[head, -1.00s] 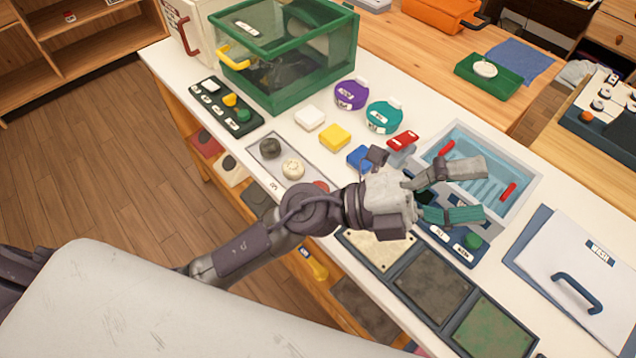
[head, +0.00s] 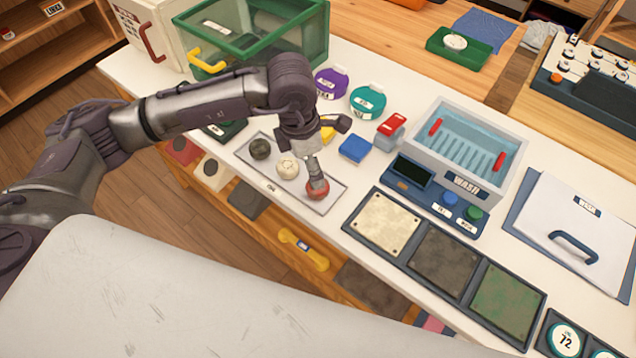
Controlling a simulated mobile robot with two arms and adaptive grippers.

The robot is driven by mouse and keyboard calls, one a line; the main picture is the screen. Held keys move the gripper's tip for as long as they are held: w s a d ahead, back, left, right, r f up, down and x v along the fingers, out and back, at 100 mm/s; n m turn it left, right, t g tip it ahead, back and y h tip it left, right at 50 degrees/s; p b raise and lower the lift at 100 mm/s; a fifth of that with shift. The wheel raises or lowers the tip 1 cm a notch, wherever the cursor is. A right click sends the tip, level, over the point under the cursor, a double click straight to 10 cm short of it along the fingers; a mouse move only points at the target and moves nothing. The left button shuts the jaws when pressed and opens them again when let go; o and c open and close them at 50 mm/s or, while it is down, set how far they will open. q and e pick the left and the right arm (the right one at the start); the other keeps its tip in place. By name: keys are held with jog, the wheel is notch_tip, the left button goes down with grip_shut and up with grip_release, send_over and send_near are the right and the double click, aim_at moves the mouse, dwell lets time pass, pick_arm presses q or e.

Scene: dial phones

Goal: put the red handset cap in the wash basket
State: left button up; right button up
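The round red cap (head: 318,191) sits at the right end of a pale tray (head: 322,207), beside a cream cap (head: 287,167) and a dark grey cap (head: 260,148). My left gripper (head: 317,180) points down over the red cap, its grey fingertips at or just above the cap's top. The fingers overlap in this view, so I cannot tell whether they grip it. The wash basket (head: 470,150), with blue ribs and red handles, sits in the grey washer marked WASH (head: 466,184). My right gripper is out of view.
A blue block (head: 355,149) and a red-topped grey piece (head: 392,124) stand between tray and washer. Purple (head: 330,83) and teal (head: 367,102) round containers are behind. A white lid with a blue handle (head: 575,247) lies right of the washer. Textured panels (head: 445,262) line the front.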

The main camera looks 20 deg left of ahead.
pick_arm(q)
notch_tip(320, 180, down, 3)
jog(key=shift+d+r, duration=0.15)
jog(key=shift+d+f+p, duration=0.1)
jog(key=shift+f+p, duration=0.15)
jog(key=shift+p, duration=0.1)
jog(key=f, duration=0.1)
jog(key=f+p, duration=0.1)
jog(key=f, duration=0.1)
jog(key=shift+w+d+f, duration=0.25)
jog(key=shift+d+f, duration=0.05)
jog(key=shift+d, duration=0.05)
jog(key=shift+f, duration=0.5)
jog(key=c, duration=1.1)
jog(key=shift+c, duration=0.5)
jog(key=shift+w+r, duration=0.1)
jog(key=shift+r, duration=0.05)
